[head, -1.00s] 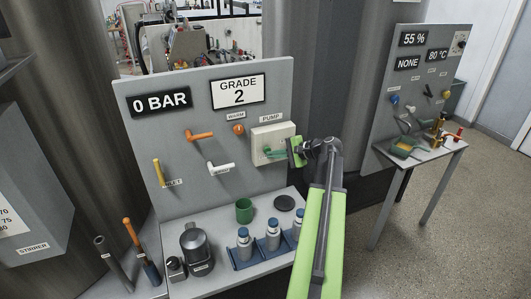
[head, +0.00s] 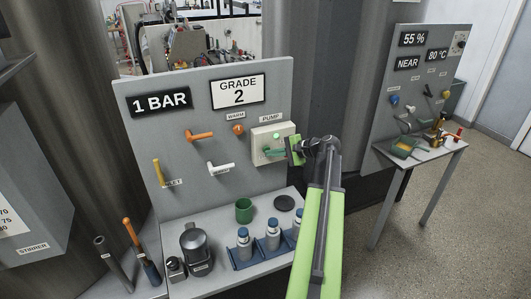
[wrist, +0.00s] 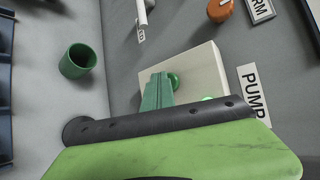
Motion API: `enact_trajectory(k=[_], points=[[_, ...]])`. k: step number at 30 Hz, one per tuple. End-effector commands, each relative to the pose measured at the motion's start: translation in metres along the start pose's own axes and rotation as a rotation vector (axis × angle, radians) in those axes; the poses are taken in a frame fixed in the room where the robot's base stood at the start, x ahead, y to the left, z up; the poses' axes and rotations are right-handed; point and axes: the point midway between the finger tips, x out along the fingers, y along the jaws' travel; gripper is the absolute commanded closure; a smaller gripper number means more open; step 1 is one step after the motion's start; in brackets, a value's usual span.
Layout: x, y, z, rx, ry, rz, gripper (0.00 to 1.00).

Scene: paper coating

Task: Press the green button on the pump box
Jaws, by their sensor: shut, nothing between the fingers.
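The pump box (head: 262,138) is a cream box on the grey panel, under the PUMP label (head: 271,118). A bright green lamp (head: 276,136) glows on its upper face. My gripper (head: 271,153) is shut and empty, its green fingertips at the lower front of the box. In the wrist view the gripper (wrist: 157,90) reaches to the box (wrist: 203,72), right beside a round green button (wrist: 175,80). The fingertips partly cover the button, and I cannot tell whether they touch it. The lit lamp (wrist: 208,98) shows partly behind my wrist.
The panel shows 1 BAR (head: 160,103) and GRADE 2 (head: 238,91). An orange handle (head: 200,134), white handle (head: 219,168) and orange WARM knob (head: 238,130) are left of the box. A green cup (head: 243,211) and several bottles stand below. A second panel (head: 420,95) reads NEAR.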

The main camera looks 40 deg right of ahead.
Motion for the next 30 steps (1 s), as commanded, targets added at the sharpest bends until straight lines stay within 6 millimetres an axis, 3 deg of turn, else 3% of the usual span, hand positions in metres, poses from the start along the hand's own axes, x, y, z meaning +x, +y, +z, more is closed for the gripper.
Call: enact_trajectory(k=[30], points=[[-0.016,0.012,0.013,0.000,0.000,0.000,1.00]])
